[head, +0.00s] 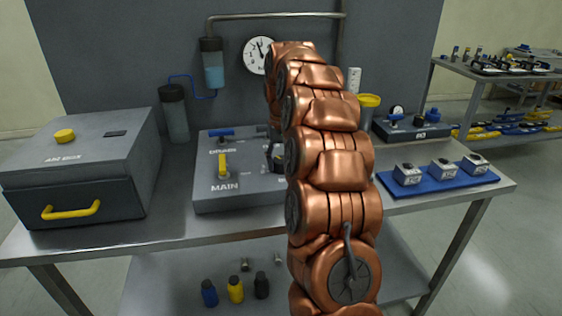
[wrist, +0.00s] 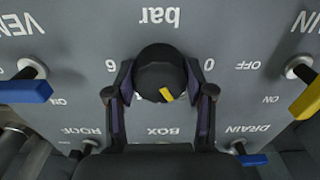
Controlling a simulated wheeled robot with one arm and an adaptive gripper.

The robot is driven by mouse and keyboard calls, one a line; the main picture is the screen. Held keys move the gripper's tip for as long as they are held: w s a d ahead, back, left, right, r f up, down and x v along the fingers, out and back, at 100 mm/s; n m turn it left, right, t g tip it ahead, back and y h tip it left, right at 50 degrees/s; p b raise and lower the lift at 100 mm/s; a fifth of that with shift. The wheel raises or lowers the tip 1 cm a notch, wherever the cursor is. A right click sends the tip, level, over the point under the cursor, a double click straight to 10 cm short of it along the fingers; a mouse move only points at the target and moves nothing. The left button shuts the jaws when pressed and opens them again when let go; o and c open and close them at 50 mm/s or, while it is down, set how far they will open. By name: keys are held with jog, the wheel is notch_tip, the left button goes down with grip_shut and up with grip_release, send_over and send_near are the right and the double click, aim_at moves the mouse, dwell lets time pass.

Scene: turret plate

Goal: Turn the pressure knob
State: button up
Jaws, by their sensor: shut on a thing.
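The pressure knob (wrist: 158,65) is a round black knob with a yellow mark (wrist: 166,96) on its rim, on a grey panel (wrist: 225,30) marked "bar", 0 and 6. In the wrist view the lettering is upside down and the yellow mark points down and slightly right. My gripper (wrist: 160,82) is shut on the knob, one finger on each side. In the head view, my copper arm hides the knob and most of my gripper (head: 274,155).
A blue lever (wrist: 28,90) by VENT, a yellow lever (wrist: 305,100) by MAIN and a blue lever (wrist: 253,159) by DRAIN surround the knob. A grey box (head: 80,165) stands left of the panel. A round gauge (head: 258,54) hangs on the back wall.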

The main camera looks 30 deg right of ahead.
aim_at(282, 159)
jog(key=shift+w+r, duration=0.1)
dwell(0.4)
jog(key=o, duration=1.2)
jog(key=shift+c, duration=0.2)
notch_tip(282, 159, up, 7)
jog(key=shift+d+f, duration=0.1)
jog(key=shift+f, duration=0.05)
jog(key=shift+r, duration=0.3)
